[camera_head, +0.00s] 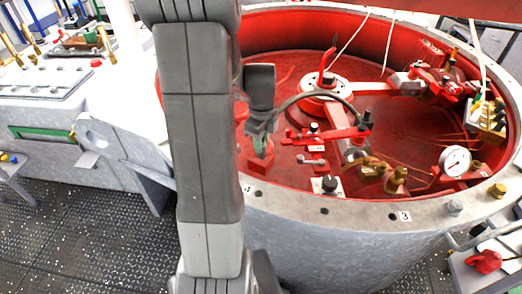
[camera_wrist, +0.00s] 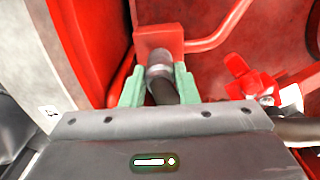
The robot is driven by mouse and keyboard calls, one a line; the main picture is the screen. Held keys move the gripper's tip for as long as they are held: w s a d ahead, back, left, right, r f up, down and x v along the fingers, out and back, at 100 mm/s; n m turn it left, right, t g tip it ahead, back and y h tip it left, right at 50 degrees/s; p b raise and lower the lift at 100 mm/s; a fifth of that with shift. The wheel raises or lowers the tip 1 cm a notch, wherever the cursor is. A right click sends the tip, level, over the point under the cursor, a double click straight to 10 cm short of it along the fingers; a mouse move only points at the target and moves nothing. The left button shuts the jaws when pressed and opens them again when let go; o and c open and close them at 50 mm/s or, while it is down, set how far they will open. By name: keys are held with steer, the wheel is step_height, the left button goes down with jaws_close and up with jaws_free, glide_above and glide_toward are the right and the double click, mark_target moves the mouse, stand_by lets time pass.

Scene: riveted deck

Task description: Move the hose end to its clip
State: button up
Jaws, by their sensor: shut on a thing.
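My gripper (camera_head: 260,150) is inside the red drum, near its left wall, with its green fingers pointing down. In the wrist view my gripper (camera_wrist: 160,88) is shut on the grey metal hose end (camera_wrist: 158,72), one finger on each side. The black hose (camera_head: 318,93) arcs from my gripper to a red fitting on the right. The hose end meets a red block (camera_wrist: 158,40); I cannot tell whether it is seated in it or only touching. This block also shows below the fingers in the head view (camera_head: 259,165). I cannot make out which part is the clip.
The drum's grey rim (camera_head: 300,203) and its red wall lie close around my gripper. A red valve handle (camera_wrist: 245,82) stands to the right. A pressure gauge (camera_head: 455,160) and brass fittings (camera_head: 395,180) are farther right. A red hub (camera_head: 325,88) stands behind.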

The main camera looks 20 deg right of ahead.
steer(key=shift+r+p, duration=1.25)
steer(key=shift+r, duration=0.45)
steer(key=shift+s, duration=0.1)
